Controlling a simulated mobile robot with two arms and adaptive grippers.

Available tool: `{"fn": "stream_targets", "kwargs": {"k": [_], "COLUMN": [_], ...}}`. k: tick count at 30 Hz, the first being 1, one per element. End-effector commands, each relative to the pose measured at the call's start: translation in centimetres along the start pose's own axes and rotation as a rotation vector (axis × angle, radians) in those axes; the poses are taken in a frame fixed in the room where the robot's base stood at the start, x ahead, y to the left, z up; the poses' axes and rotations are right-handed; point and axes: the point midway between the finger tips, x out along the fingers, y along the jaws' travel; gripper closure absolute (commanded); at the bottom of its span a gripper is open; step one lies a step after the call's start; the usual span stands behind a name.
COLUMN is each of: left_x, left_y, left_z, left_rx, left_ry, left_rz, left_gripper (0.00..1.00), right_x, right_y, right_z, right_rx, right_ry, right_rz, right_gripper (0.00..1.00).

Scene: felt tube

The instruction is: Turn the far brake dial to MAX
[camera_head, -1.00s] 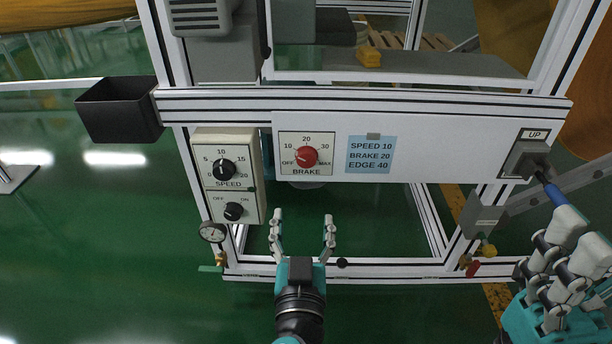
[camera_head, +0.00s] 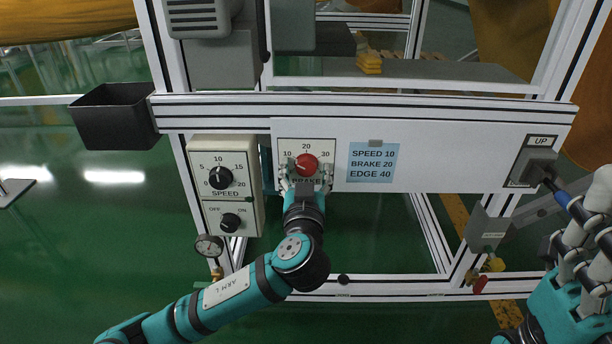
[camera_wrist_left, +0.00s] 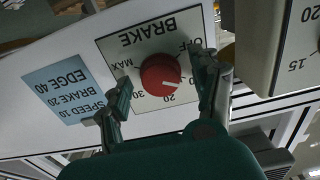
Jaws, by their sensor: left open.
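The red brake dial (camera_head: 306,165) sits on a pale plate marked OFF, 10, 20, 30 and MAX, on the white front panel. It also shows in the left wrist view (camera_wrist_left: 160,75), where its white mark lies on the side towards 20, between 20 and OFF. My left gripper (camera_head: 306,181) is open in front of the dial. In the wrist view its two fingers (camera_wrist_left: 160,92) stand on either side of the dial; contact cannot be told. My right gripper (camera_head: 584,210) is at the right edge by a blue handle (camera_head: 561,196); its grip on it is unclear.
A blue note (camera_head: 373,163) reads SPEED 10, BRAKE 20, EDGE 40. Left of the brake plate a box carries a black speed dial (camera_head: 220,177) and an OFF/ON knob (camera_head: 230,222). A switch box marked UP (camera_head: 536,160) is at the right. A black bin (camera_head: 113,117) hangs left.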

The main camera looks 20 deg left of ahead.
Motion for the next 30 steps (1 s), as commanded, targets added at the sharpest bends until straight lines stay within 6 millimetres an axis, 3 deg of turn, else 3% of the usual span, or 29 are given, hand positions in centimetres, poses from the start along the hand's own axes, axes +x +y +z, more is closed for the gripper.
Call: {"fn": "stream_targets", "kwargs": {"k": [7,20,30], "left_x": [0.07,0.04,0.01], "left_y": [0.0,-0.01,-0.05], "left_z": [-0.02,0.0,-0.17], "left_rx": [0.0,0.0,0.053], "left_ry": [0.0,0.0,-0.003], "left_rz": [0.0,0.0,-0.002], "left_gripper": [0.36,0.92,0.92], "right_x": [0.05,0.04,0.62], "right_y": [-0.01,-0.02,0.11], "right_z": [-0.02,-0.04,-0.21], "right_rx": [0.0,0.0,0.002], "right_ry": [0.001,0.001,0.004], "right_rz": [-0.001,0.0,0.005], "right_gripper": [0.38,0.38,0.38]}}
